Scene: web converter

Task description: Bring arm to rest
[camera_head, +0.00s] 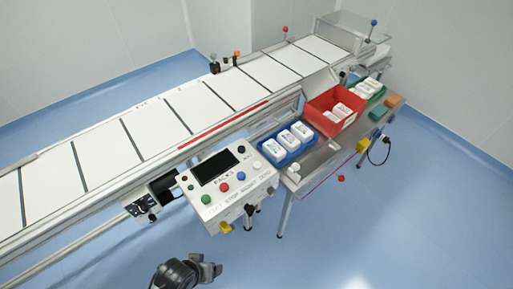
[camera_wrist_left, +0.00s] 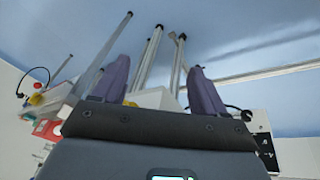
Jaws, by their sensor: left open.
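My left gripper (camera_head: 208,269) is at the bottom edge of the head view, over the blue floor and in front of the control panel. It is apart from the panel and the side table. In the left wrist view its two purple fingers (camera_wrist_left: 160,82) stand wide apart, with nothing held between them. Metal legs and a pale box-like part show beyond the fingers. Most of the left arm is outside the head view. My right gripper is not in view.
A control panel (camera_head: 226,184) with colored buttons stands before the long white conveyor (camera_head: 150,132). At right, a side table (camera_head: 312,163) holds a blue bin (camera_head: 270,153), a red bin (camera_head: 350,100) and a green bin (camera_head: 380,95). The floor (camera_head: 350,240) at front right is clear.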

